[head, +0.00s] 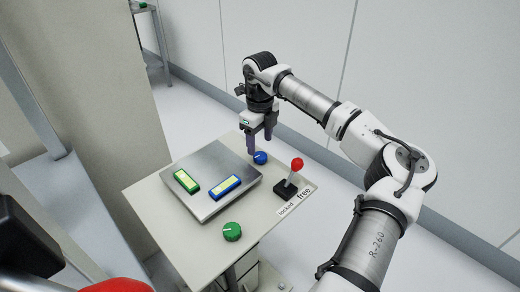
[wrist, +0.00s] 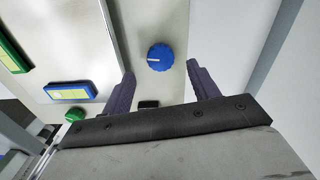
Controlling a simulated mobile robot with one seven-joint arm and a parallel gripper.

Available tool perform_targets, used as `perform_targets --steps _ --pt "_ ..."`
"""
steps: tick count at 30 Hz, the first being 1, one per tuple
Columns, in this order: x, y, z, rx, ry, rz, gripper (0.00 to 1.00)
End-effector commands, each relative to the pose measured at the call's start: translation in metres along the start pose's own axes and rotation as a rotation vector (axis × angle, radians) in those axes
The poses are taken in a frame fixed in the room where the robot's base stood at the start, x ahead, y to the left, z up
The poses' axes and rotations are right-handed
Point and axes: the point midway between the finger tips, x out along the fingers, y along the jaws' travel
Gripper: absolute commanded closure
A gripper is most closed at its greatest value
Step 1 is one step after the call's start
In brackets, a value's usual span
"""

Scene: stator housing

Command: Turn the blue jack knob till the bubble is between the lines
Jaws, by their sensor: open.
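The blue jack knob (head: 260,157) sits on the table top at the far right of the steel plate. In the wrist view the blue knob (wrist: 160,57) has a white pointer line and lies beyond my fingertips, roughly centred between them. My gripper (head: 259,150) is open and empty, pointing down over the knob; in the wrist view its fingers (wrist: 160,75) are spread apart. The blue-framed level (head: 225,187) and the green-framed level (head: 187,181) lie on the steel plate (head: 212,160). The bubbles are too small to make out.
A green knob (head: 232,231) stands at the table's front. A red-topped lever (head: 296,165) on a black base stands at the right, by a label (head: 297,201) reading "locked" and "free"; it leans toward "free". A wall pillar (head: 80,90) is at the left.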

Motion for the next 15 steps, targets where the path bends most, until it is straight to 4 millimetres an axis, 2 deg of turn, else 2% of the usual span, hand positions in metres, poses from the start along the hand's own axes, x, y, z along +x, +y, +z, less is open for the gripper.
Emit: perform_targets --steps 3,6,10,15 --pt "0.021 0.001 0.0 -0.001 0.001 0.003 0.4" --pt "0.034 0.0 0.0 0.001 0.001 0.001 0.4" --pt "0.044 0.0 -0.001 0.001 0.001 0.002 0.4" --pt "0.047 0.0 0.0 0.0 0.0 -0.001 0.4"
